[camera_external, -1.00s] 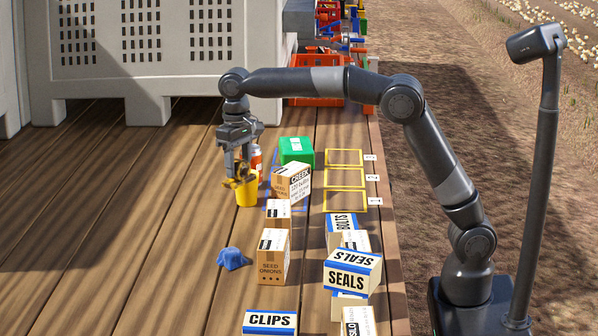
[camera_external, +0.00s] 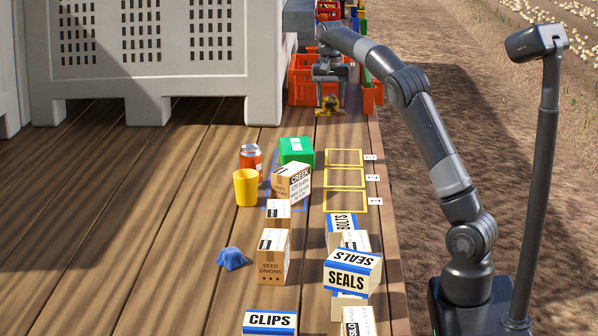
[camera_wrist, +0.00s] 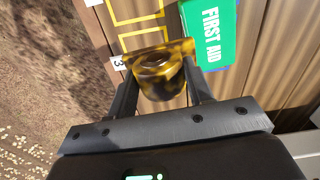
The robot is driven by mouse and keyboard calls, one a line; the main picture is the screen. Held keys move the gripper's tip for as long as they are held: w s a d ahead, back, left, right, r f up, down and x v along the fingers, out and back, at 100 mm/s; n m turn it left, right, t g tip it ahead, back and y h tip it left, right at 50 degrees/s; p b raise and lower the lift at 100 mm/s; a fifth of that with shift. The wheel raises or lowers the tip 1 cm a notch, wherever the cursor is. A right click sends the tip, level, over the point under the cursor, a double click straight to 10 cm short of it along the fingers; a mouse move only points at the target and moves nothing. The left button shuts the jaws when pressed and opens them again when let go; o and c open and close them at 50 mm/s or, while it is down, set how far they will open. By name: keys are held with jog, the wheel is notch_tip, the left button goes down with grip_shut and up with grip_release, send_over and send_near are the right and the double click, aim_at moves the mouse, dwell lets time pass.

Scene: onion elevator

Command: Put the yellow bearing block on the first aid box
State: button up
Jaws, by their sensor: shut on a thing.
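The yellow bearing block (camera_wrist: 160,77) is held between the two fingers of my gripper (camera_wrist: 162,98) in the wrist view. In the external view my gripper (camera_external: 329,98) is at the far end of the deck, with the yellow block (camera_external: 330,106) below it, in front of the orange crates. The green first aid box (camera_external: 297,151) stands on the deck, nearer the camera and left of my gripper. In the wrist view the first aid box (camera_wrist: 209,33) shows its "FIRST AID" lettering, beyond and right of the block. Its top looks clear.
A red can (camera_external: 251,159), a yellow cup (camera_external: 246,188) and a carton (camera_external: 291,182) stand close to the first aid box. Yellow outlined squares (camera_external: 345,178) on the deck are empty. Orange crates (camera_external: 302,88) and a large grey bin (camera_external: 160,60) stand behind.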

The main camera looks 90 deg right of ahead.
jog(key=shift+m, duration=0.4)
jog(key=s, duration=0.1)
jog(key=s+d, duration=0.2)
jog(key=shift+s+d+r, duration=0.1)
jog(key=shift+d+r, duration=0.1)
jog(key=shift+r, duration=0.05)
send_near(305, 148)
jog(key=shift+s+d+f, duration=0.1)
jog(key=shift+f, duration=2)
jog(key=shift+f, duration=0.15)
jog(key=o, duration=1.3)
